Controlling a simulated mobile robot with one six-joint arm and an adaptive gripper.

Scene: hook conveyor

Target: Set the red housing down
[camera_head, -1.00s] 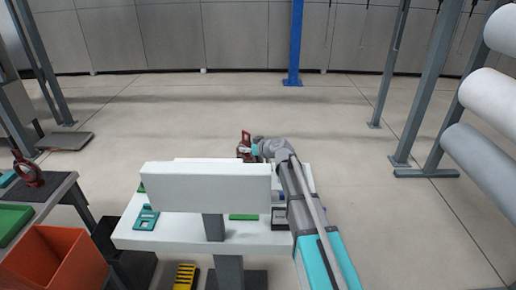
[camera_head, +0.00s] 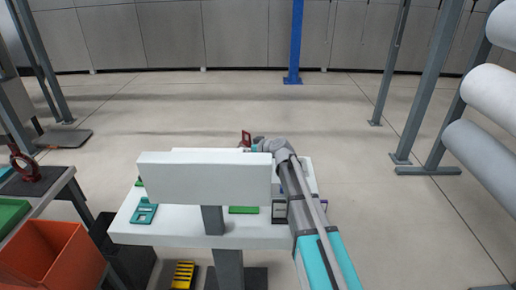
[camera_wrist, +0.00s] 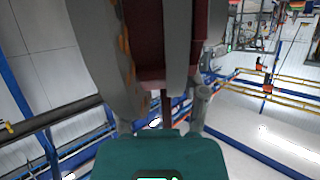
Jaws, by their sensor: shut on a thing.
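The red housing (camera_head: 246,137) shows in the head view just above the white panel, at the far side of the white table. Its lower part is hidden behind the panel. My gripper (camera_head: 256,147) is beside it at the end of my arm, mostly hidden. In the wrist view the dark red housing (camera_wrist: 149,45) fills the space between my grey fingers, which are shut on it. Whether its underside touches the table cannot be seen.
The white table (camera_head: 170,233) carries a teal part (camera_head: 144,212), a green piece (camera_head: 243,210) and a dark-and-white box (camera_head: 279,211). The white panel (camera_head: 205,178) stands on a post in front. Another red ring-shaped part (camera_head: 24,165) and an orange bin (camera_head: 50,262) are at left.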

